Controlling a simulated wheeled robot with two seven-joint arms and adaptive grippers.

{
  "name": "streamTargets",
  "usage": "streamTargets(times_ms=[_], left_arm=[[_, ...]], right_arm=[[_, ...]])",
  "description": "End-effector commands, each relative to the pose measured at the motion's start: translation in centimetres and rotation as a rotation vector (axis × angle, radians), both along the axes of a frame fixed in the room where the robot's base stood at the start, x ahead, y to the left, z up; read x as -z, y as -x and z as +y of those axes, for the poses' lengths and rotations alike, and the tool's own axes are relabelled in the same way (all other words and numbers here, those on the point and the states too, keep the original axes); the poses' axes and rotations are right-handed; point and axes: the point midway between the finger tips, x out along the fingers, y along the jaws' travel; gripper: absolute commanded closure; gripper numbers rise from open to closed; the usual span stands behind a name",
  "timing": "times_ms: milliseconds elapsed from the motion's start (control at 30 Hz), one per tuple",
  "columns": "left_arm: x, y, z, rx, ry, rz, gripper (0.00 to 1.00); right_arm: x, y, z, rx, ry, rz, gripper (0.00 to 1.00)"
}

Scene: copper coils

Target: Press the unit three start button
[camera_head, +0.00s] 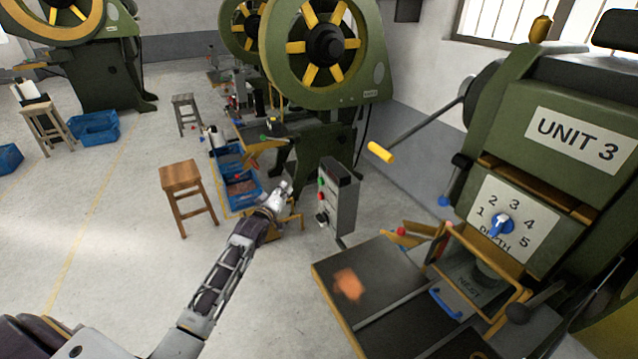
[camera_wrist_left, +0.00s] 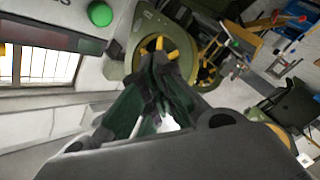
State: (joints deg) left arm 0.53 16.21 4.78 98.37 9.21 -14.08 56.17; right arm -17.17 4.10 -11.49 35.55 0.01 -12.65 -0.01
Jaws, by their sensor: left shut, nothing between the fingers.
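The unit three machine, labelled "UNIT 3" (camera_head: 585,142), stands at the right in the head view. Left of its table is a grey control box (camera_head: 345,205) on a post, with small red and green buttons on its left face. My left gripper (camera_head: 284,190) is shut and empty, a little left of that face. In the left wrist view a round green button (camera_wrist_left: 100,13) shows on a pale panel at the upper left. The fingers (camera_wrist_left: 158,55) are together, to the right of and below the button in the picture, with no contact visible. My right gripper is not in view.
The machine's dark table (camera_head: 335,285) bears a blurred orange thing. A lever with a yellow grip (camera_head: 381,152) juts out left of the machine. A wooden stool (camera_head: 181,180) and blue bins (camera_head: 240,190) stand beyond my left arm.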

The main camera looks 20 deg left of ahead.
Motion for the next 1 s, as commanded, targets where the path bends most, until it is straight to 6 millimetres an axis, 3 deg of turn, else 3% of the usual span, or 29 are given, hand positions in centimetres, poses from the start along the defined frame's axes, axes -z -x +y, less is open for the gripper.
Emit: streamTargets(times_ms=[467,1000], left_arm=[[0.2,-0.6,-0.5,0.001,0.0,0.001,1.0],[0.2,-4.0,-3.6,0.001,-0.001,-0.001,1.0]], right_arm=[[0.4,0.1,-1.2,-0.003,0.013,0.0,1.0],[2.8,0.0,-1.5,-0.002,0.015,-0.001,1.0]])
